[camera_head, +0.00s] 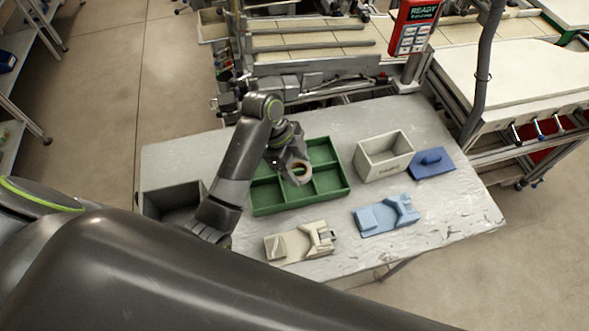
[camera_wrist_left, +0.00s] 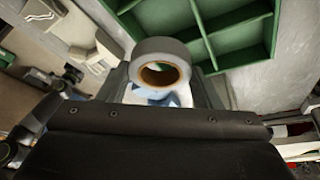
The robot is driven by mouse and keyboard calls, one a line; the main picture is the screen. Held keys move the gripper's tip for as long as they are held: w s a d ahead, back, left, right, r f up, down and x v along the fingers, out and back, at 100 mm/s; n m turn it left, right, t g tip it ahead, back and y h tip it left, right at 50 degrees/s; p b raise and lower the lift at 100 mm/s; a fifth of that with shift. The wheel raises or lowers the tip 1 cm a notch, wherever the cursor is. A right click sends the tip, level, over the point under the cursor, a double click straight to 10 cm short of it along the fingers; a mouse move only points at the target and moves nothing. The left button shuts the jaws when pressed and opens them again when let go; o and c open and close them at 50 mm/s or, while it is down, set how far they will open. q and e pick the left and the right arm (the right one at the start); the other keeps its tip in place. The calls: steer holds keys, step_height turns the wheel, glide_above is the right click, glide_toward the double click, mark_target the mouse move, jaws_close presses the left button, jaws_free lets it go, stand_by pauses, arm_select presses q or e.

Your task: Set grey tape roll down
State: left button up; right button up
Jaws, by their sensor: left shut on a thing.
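The grey tape roll (camera_head: 297,180) has a tan core and is held in my left gripper (camera_head: 296,166), which is shut on it. In the head view the roll shows in front of the green divided tray (camera_head: 302,204), near its middle dividers. It seems to be above the tray; the exact height is hard to tell. In the left wrist view the roll (camera_wrist_left: 152,47) sits between the fingers, with the tray (camera_wrist_left: 248,20) behind it. The tray compartments that show look empty; my arm hides part of the tray's left side. My right gripper is not in view.
A grey-beige open box (camera_head: 384,172) and a blue block tool (camera_head: 432,162) stand right of the tray. A cream dispenser (camera_head: 284,248) and a light blue dispenser (camera_head: 376,222) lie in front. A dark grey bin (camera_head: 172,212) stands left. The table's back left is clear.

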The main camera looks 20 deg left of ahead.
arm_select(q)
steer(key=m, duration=0.2)
steer(key=g+p, duration=0.1)
steer(key=p, duration=0.1)
glide_above(301, 193)
steer(key=a, duration=0.1)
steer(key=f, duration=0.4)
steer(key=shift+w+a, duration=0.15)
steer(key=shift+w, duration=0.05)
steer(key=shift+f, duration=0.6)
step_height(301, 193, down, 4)
steer(key=shift+r, duration=0.1)
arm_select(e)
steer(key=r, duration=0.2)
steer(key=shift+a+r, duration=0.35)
arm_select(q)
steer(key=shift+f, duration=0.2)
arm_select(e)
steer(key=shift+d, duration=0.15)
